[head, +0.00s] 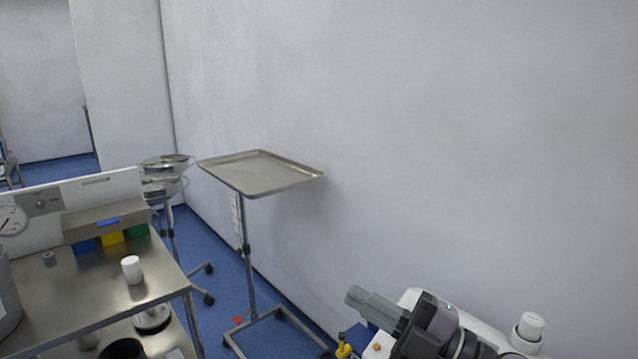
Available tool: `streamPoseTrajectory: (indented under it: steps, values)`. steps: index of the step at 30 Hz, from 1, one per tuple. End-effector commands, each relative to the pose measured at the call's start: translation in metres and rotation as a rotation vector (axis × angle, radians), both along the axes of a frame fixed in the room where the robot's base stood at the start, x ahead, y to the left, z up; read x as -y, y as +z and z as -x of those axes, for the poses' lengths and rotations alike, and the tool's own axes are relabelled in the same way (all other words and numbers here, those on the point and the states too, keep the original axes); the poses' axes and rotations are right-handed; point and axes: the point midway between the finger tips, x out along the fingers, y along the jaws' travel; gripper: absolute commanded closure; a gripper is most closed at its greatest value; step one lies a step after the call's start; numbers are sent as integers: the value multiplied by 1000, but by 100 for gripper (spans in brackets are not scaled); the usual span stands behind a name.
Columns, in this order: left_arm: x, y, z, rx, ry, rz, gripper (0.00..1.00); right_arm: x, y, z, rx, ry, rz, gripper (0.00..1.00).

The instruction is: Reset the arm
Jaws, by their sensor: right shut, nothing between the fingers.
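My right gripper (371,304) shows at the bottom right of the head view. Its grey fingers are shut with nothing between them and point to the left. The dark wrist of my right arm runs from it to the bottom edge. The gripper is in front of a white-topped unit. My left gripper is not in the picture.
A steel instrument tray (262,173) on a wheeled stand is near the wall. At left, a steel table (80,290) holds a white cup (132,269) and a panel with a dial. A white container (530,326) stands at bottom right. Blue floor (215,262) shows between.

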Motion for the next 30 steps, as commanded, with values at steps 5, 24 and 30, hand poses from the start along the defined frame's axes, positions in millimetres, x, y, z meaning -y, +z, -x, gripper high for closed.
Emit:
streamPoseTrajectory:
  steps: [5,24,30]
  values:
    - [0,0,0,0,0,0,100,40,5,-10,-131,-269,-268,100]
    - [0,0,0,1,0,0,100,176,-198,91,-1203,-1162,-403,100]
    - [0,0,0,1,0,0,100,177,-239,159,-1514,-1236,-272,100]
